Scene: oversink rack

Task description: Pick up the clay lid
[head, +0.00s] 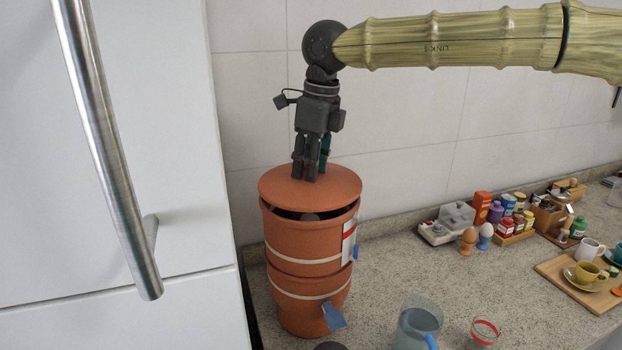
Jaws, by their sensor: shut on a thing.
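The clay lid (335,187) is a round terracotta disc at the top of a tall terracotta clay pot (290,251) with pale bands. A dark gap shows between the lid and the pot's rim at the front, so the lid is raised there. Whether its back edge touches the rim is hidden. My gripper (309,174) points straight down at the lid's middle, its fingers shut on the lid. The part of the lid between the fingers is hidden by them.
A white cabinet door with a metal handle (103,140) stands close on the left. A glass jug (417,322) and a small glass (484,332) stand at the front. Egg cups, jars and a wooden board (556,270) with cups sit to the right. The mid counter is clear.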

